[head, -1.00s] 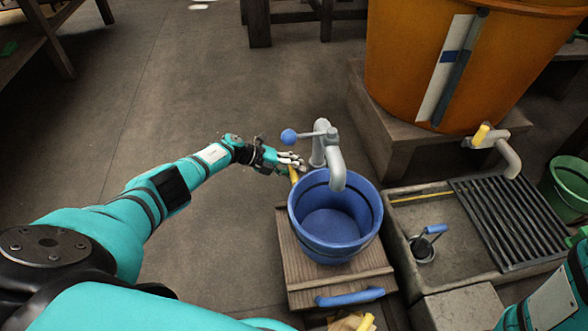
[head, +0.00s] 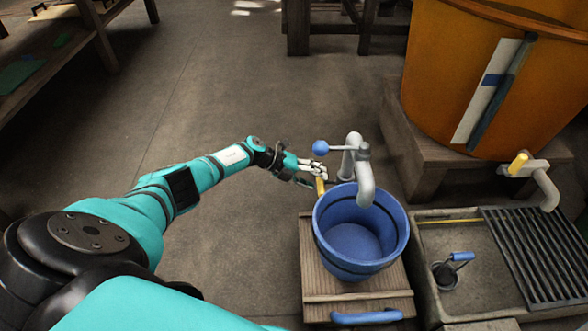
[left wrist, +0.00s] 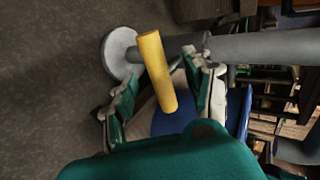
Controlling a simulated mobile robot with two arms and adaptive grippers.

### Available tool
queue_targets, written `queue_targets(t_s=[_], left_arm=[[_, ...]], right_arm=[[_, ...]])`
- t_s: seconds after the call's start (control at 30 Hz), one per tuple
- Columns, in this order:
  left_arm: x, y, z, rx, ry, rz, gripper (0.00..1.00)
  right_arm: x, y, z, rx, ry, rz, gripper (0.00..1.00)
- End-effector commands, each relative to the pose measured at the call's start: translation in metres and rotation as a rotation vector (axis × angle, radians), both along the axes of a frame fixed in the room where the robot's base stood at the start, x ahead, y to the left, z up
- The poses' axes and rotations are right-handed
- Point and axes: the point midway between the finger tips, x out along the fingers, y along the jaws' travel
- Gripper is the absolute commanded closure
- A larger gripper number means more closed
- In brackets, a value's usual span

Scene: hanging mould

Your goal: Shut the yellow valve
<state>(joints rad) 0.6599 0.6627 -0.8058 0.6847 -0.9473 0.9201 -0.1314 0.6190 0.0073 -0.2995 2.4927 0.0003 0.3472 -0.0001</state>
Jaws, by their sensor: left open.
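A yellow valve handle (head: 320,186) sits low beside the grey standpipe, left of the blue bucket (head: 324,235). In the left wrist view the handle (left wrist: 156,70) is a short yellow bar in front of a grey disc, next to a grey pipe (left wrist: 265,46). My left gripper (head: 313,172) is open at this handle. In its wrist view the fingers (left wrist: 164,95) stand on either side of the bar, with gaps visible; I cannot tell whether either touches it. A second yellow handle (head: 519,163) is on the orange vat's tap. My right gripper is out of view.
The grey standpipe tap (head: 366,185) with a blue-ball lever (head: 320,148) rises beside my left gripper, its spout over the bucket. A wooden stand (head: 312,268) bears the bucket. The orange vat (head: 440,70) and stone trough (head: 428,250) are at right. Floor at left is clear.

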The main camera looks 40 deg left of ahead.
Motion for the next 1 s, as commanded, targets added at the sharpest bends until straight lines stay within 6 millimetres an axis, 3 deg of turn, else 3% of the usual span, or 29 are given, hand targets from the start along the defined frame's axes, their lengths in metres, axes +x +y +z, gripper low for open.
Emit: queue_targets(t_s=[0.13,0.4,1.0], left_arm=[[-0.018,0.026,0.018,0.006,0.000,0.004,0.48],[-0.041,0.056,0.044,0.004,0.003,0.004,0.48],[-0.046,0.064,0.051,0.003,0.001,0.004,0.48]], right_arm=[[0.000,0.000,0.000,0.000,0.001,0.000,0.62],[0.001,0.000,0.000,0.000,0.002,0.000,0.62],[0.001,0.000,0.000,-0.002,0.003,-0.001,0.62]])
